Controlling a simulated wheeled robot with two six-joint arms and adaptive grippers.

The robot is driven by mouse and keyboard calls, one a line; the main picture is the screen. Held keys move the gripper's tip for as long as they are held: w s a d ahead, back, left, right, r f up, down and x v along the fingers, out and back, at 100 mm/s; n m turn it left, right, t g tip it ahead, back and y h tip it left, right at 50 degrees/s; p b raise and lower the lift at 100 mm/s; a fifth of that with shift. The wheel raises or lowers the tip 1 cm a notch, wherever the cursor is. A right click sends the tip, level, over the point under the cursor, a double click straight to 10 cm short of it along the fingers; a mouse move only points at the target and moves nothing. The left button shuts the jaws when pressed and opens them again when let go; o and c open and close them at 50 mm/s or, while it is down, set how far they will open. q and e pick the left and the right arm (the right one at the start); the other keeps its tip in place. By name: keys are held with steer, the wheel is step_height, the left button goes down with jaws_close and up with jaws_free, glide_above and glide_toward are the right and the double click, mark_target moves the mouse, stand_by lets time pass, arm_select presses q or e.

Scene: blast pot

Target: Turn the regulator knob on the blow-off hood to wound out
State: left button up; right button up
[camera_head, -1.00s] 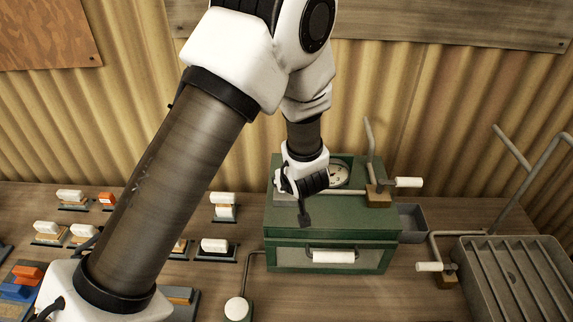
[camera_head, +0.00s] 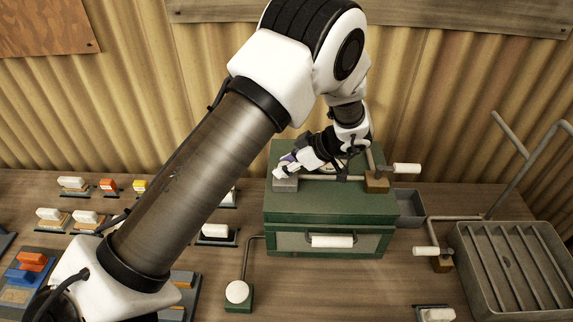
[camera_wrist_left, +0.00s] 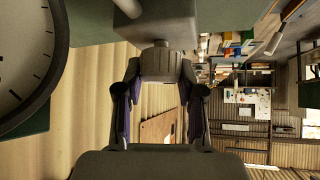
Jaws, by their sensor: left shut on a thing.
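The blow-off hood (camera_head: 320,212) is a green box on the bench, right of centre in the head view. A grey block (camera_head: 286,185) sits on its top left corner. The regulator knob (camera_wrist_left: 163,64) is a grey ribbed cylinder on a short stem, in the left wrist view. My left gripper (camera_head: 281,171) lies sideways at the block and mostly hides the knob in the head view. In the left wrist view my left gripper (camera_wrist_left: 160,90) has its fingers on both sides of the knob, shut on it. My right gripper is not in view.
A round gauge (camera_wrist_left: 22,62) is close beside my left gripper. A lever with a white handle (camera_head: 406,168) stands at the hood's right. A front handle (camera_head: 332,241), a foot-style round button (camera_head: 237,291), a slatted grey tray (camera_head: 520,270) and several small blocks surround it.

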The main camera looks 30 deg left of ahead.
arm_select(q)
steer(key=shift+n+g+h, duration=0.5)
steer(key=shift+n+g, duration=0.9)
steer(key=shift+n, duration=0.5)
steer(key=o, duration=1.1)
steer(key=shift+o, duration=0.3)
steer(key=shift+a, duration=0.15)
steer(key=v, duration=1.1)
steer(key=shift+w+r, duration=0.3)
